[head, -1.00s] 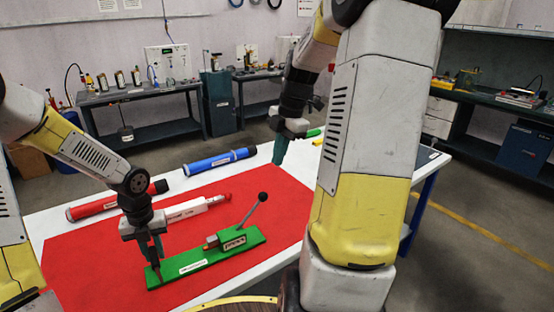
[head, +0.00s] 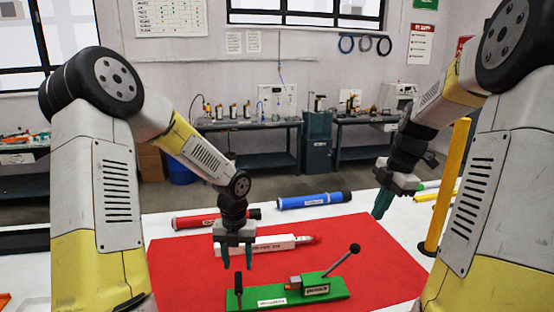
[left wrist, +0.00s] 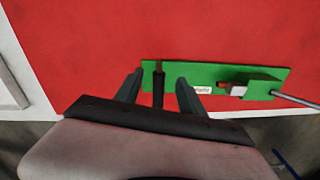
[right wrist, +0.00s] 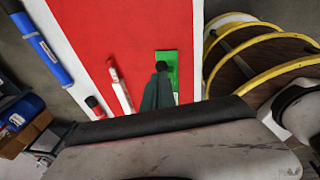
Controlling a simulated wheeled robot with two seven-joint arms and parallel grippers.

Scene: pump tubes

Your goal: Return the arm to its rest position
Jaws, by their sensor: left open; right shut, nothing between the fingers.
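My left gripper (head: 236,256) hangs fingers down over the red mat (head: 180,270), above and behind the left end of the green base (head: 325,295). It is open and empty. In the left wrist view, its two fingers (left wrist: 158,92) stand apart, with a dark upright post (left wrist: 158,88) of the green base seen between them. I see no contact. My right gripper (head: 382,205) is raised to the right, near the table's right side, shut and empty. Its closed fingers (right wrist: 160,88) show in the right wrist view. The green base carries a lever with a black knob (head: 354,248).
A white pump tube (head: 270,245) lies on the mat behind the green base. A red tube (head: 205,219) and a blue tube (head: 312,200) lie behind the mat on the white table. Yellow and green tubes lie at the right. A yellow post (head: 448,185) stands near my right arm.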

